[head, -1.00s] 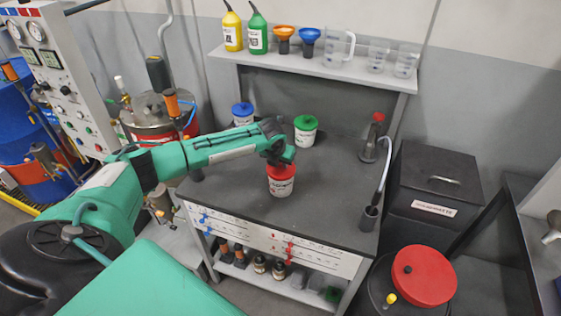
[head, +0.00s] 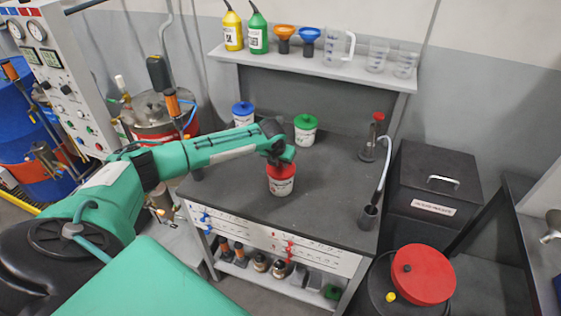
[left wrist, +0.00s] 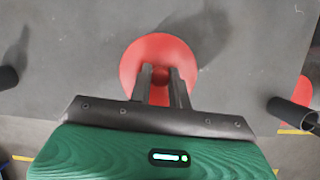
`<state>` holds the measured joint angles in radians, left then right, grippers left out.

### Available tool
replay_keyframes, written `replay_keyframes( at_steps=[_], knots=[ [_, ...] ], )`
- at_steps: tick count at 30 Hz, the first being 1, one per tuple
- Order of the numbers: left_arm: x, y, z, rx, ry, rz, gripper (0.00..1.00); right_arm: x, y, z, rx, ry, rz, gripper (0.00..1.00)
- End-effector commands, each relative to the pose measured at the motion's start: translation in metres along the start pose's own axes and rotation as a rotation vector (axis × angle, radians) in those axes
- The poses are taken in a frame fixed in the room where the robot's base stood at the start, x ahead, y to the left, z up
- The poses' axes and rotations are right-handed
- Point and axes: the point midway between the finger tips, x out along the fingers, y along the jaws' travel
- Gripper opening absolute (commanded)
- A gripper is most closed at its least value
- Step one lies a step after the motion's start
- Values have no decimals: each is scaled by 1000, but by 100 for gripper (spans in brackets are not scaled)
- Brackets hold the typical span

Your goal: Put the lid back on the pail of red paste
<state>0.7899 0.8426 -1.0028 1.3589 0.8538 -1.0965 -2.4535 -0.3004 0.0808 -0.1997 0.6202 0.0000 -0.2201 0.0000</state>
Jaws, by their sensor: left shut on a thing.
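A small white pail (head: 281,187) with a printed label stands upright on the dark bench top near its front edge. A red lid (head: 279,172) sits at the top of the pail; from these views I cannot tell if it is fully seated. My left gripper (head: 276,158) points down from above and is shut on the lid's knob. The paste is hidden under the lid. My right gripper is not in view.
A blue-lidded pail (head: 243,113) and a green-lidded pail (head: 305,129) stand farther back on the bench (head: 235,200). A red-topped bottle (head: 374,137) and a curved metal tube in a dark holder (head: 368,214) are at the right. The bench between is clear.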

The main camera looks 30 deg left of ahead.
Motion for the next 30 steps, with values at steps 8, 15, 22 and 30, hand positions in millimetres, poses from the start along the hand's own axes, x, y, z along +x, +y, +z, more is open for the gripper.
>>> replay_keyframes(
  at_steps=[8,15,22,30],
  knots=[
    [0,0,0,0,0,0,27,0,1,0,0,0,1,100],
    [0,0,0,0,0,0,44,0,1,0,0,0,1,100],
    [0,0,0,0,0,0,66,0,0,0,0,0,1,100],
    [-1,0,0,0,0,0,66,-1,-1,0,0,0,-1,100]
  ],
)
